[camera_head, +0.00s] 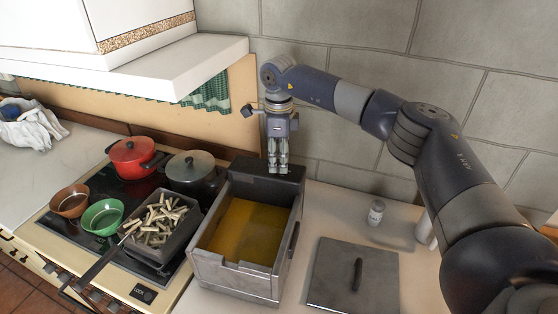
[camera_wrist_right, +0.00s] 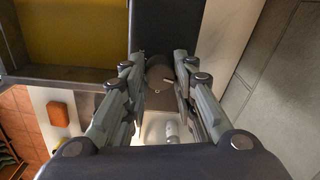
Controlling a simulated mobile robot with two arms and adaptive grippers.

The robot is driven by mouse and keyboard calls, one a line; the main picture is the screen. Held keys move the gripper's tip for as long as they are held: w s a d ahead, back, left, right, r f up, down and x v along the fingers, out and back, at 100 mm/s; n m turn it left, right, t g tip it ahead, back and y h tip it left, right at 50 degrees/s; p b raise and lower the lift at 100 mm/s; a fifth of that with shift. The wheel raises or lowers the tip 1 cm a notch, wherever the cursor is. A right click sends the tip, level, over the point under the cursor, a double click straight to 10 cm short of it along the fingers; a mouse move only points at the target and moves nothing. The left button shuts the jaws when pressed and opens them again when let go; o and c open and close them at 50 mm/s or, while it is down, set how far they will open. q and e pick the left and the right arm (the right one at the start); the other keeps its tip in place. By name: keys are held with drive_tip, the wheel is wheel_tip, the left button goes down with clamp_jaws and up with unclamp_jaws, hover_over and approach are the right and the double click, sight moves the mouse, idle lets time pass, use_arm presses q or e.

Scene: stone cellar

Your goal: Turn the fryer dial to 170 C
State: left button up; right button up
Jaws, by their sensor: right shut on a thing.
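The fryer (camera_head: 236,274) is a grey metal box with yellow oil in it, standing on the counter right of the hob. Its dark control box (camera_head: 285,186) rises at the back. My right gripper (camera_head: 278,168) points down at the top of this box. In the right wrist view, the fingertips of my right gripper (camera_wrist_right: 160,82) are closed around the dark round dial (camera_wrist_right: 159,73). In the head view the dial is hidden by the fingers. I cannot read any temperature mark or the dial's setting. My left gripper is not in view.
A frying basket of fries (camera_head: 158,222) stands left of the fryer, its handle sticking out left. Behind it are a red pot (camera_head: 133,158) and a grey lidded pot (camera_head: 193,175). A flat lid (camera_head: 330,275) and a shaker (camera_head: 376,213) lie right. A white hood (camera_head: 170,72) overhangs the hob.

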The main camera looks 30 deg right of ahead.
drive_tip(key=m+b, duration=0.1)
drive_tip(key=m, duration=0.2)
drive_tip(key=shift+m, duration=0.3)
drive_tip(key=m+b, duration=0.1)
drive_tip(key=m, duration=0.2)
drive_tip(key=shift+m, duration=0.3)
drive_tip(key=m+b, duration=0.1)
drive_tip(key=m, duration=0.2)
drive_tip(key=shift+m, duration=0.4)
drive_tip(key=m, duration=0.3)
drive_tip(key=shift+m+b, duration=0.3)
drive_tip(key=m+b, duration=0.1)
drive_tip(key=m, duration=0.5)
drive_tip(key=shift+r, duration=0.1)
drive_tip(key=m+b, duration=0.1)
drive_tip(key=m, duration=0.5)
drive_tip(key=shift+w+m, duration=0.1)
drive_tip(key=shift+m, duration=0.2)
drive_tip(key=shift+r, duration=0.1)
drive_tip(key=o, duration=1.1)
